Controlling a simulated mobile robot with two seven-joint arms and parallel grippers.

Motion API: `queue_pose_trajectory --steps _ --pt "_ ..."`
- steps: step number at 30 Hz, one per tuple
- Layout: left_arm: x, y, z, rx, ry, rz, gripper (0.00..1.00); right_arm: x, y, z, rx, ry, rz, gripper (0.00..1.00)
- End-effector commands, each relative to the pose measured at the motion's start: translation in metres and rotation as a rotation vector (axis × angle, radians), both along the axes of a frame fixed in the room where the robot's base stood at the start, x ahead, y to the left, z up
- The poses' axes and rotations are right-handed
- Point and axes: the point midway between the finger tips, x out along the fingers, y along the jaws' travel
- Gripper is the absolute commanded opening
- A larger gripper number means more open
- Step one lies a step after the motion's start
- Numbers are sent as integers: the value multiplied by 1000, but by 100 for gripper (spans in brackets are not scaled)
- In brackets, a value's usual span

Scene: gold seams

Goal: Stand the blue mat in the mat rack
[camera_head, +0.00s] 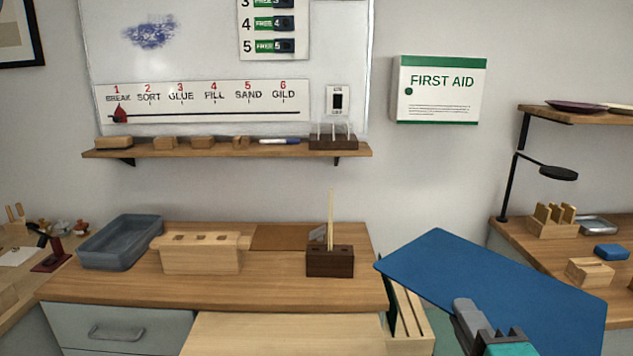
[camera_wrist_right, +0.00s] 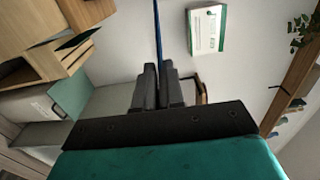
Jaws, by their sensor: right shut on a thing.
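The blue mat (camera_head: 500,285) is a flat rectangle, held tilted at the lower right of the head view. In the right wrist view the mat (camera_wrist_right: 158,40) shows edge-on as a thin blue line. My right gripper (camera_head: 468,315) is shut on its near edge; its fingers (camera_wrist_right: 157,85) also show in the wrist view. A light wooden slatted rack (camera_head: 408,318), apparently the mat rack, stands low beside the workbench, left of the mat. The mat and the frame edge hide part of it. My left gripper is out of view.
The workbench (camera_head: 285,290) carries a grey tray (camera_head: 122,243), a wooden block (camera_head: 200,255) and a dark holder (camera_head: 330,262) with upright sticks. A side bench (camera_head: 550,240) at right holds small wooden stands. A first aid box (camera_head: 440,90) hangs on the wall.

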Motion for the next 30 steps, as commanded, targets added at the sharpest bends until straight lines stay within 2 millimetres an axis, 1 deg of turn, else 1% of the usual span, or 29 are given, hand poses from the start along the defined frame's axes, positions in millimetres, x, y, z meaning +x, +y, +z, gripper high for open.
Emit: queue_pose_trajectory --steps 7,8,13,17,26,29,30 --pt "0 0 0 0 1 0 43 0 0 1 0 -3 0 0" --pt "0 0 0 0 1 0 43 0 0 -2 0 -1 0 0" --pt "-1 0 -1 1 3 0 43 0 0 -25 0 3 -1 0" --pt "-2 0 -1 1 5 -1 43 0 0 -33 -2 -4 0 0" --pt "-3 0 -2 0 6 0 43 2 0 -30 0 -8 1 0" --pt "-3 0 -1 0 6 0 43 11 1 -21 1 -12 3 0" --pt "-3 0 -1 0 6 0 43 16 1 -15 2 -15 5 0"
